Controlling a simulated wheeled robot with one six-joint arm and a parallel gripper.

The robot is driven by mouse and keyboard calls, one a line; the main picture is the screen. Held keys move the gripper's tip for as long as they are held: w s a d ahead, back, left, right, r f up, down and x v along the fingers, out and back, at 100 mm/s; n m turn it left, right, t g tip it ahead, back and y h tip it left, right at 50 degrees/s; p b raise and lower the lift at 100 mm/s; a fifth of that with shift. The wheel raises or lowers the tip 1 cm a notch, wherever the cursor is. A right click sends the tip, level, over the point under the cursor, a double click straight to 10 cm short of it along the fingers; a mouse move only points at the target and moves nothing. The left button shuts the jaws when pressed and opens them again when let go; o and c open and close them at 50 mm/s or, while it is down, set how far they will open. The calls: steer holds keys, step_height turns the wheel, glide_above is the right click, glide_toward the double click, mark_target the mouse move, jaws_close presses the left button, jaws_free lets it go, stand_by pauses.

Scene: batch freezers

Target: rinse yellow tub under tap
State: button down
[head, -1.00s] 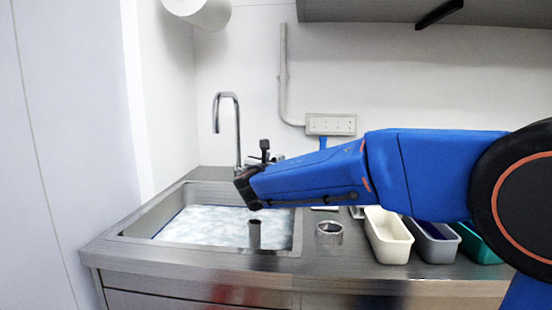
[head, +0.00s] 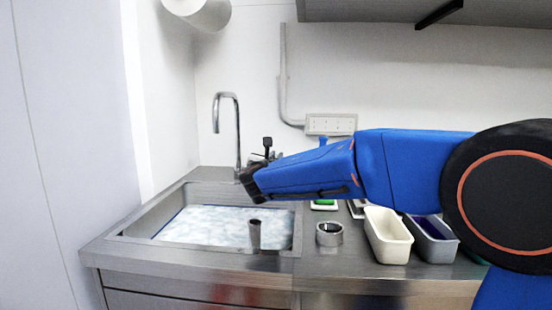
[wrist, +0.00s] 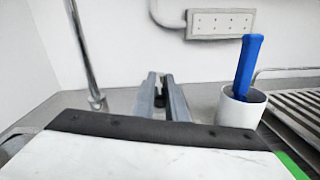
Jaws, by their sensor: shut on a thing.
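The sink (head: 128,236) holds pale, bluish-white, foamy-looking water. The tap (head: 237,125) rises behind it, and no stream shows from its spout. My gripper (head: 247,186) is over the sink's back right part, close to the tap's base. In the wrist view my gripper's fingers (wrist: 160,95) are close together around a small dark thing, which I cannot identify. The lower tap pipe (wrist: 92,70) shows to their left. I see no clearly yellow tub. A cream tub (head: 388,250) stands on the counter right of the sink, apart from my gripper.
A grey tub (head: 436,246) stands beside the cream one. A metal ring (head: 329,234) sits by the sink's right rim, and a grey upright pipe (head: 254,236) stands in the sink. A white cup (wrist: 240,108) with a blue handle (wrist: 247,65) and a wire rack (wrist: 300,102) are to the right.

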steer(key=shift+w+d+n+y, duration=0.1)
steer(key=shift+d+n+y, duration=1.05)
steer(key=shift+y, duration=0.55)
steer(key=c, duration=1.8)
jaws_free()
steer(key=shift+o, duration=0.2)
